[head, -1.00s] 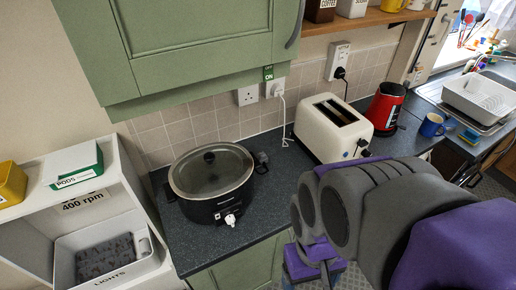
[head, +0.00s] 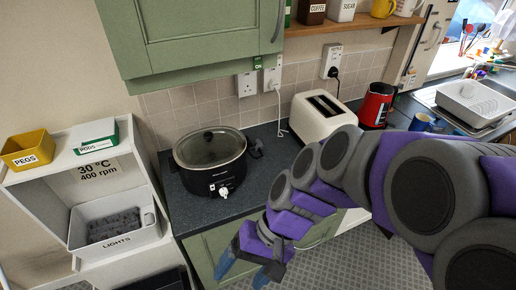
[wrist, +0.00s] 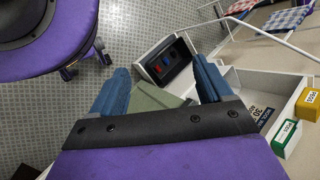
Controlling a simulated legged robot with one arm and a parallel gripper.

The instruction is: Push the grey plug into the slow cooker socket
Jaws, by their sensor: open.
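The black slow cooker (head: 208,178) with a glass lid stands on the dark worktop. A dark grey plug-like piece (head: 256,149) lies on the worktop just right of it, apparently with a cord; it is small and hard to make out. A white wall socket (head: 247,84) with no plug in it is on the tiles above. Beside it, another socket (head: 272,75) holds a white plug with a white cord. I cannot read which is the slow cooker's. My gripper (head: 240,276) is open and empty, low in front of the green cupboard; its blue fingers also show in the wrist view (wrist: 162,80).
A cream toaster (head: 320,116) and a red kettle (head: 376,104) stand further right. The green wall cupboard (head: 195,40) hangs over the worktop. A white shelf unit (head: 152,198) with a lights bin (head: 118,240) stands at left. Bare worktop (head: 265,190) lies right of the cooker.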

